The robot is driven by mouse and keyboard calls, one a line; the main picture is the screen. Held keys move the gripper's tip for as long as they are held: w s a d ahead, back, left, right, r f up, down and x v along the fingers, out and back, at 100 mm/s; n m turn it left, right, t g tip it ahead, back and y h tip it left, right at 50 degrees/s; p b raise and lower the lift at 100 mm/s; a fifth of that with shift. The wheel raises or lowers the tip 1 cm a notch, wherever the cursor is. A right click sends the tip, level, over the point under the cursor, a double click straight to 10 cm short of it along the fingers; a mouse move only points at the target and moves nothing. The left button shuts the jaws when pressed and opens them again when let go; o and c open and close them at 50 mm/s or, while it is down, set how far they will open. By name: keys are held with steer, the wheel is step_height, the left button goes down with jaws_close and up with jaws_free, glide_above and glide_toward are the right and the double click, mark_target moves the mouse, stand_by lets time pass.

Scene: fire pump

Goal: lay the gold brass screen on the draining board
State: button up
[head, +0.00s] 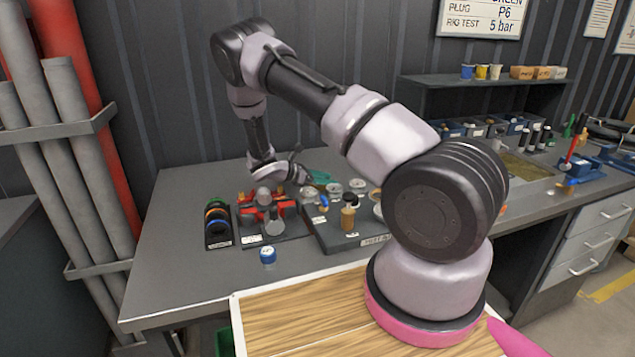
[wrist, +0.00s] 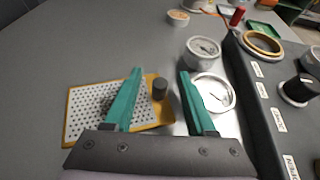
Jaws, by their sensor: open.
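The gold brass screen (wrist: 92,112) lies flat in the wrist view, a pale perforated sheet in a gold frame. A dark round knob (wrist: 160,89) stands at its right side. My gripper (wrist: 160,76) is open, its green fingers on either side of the knob in the picture; I see no contact. The left finger covers part of the screen. In the head view my gripper (head: 312,178) is low over the back of the bench, and I cannot make out the screen there. A tan panel (head: 524,168) on the right bench may be the draining board; I cannot tell.
Round gauges (wrist: 203,50) stand just right of my fingers. A dark labelled rack (wrist: 262,90) runs along the right of the wrist view. A red-handled fixture (head: 265,212) and a blue-capped jar (head: 267,256) are on the bench (head: 185,275), whose front left is clear.

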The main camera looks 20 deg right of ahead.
jaws_close()
steer(key=shift+r, duration=0.1)
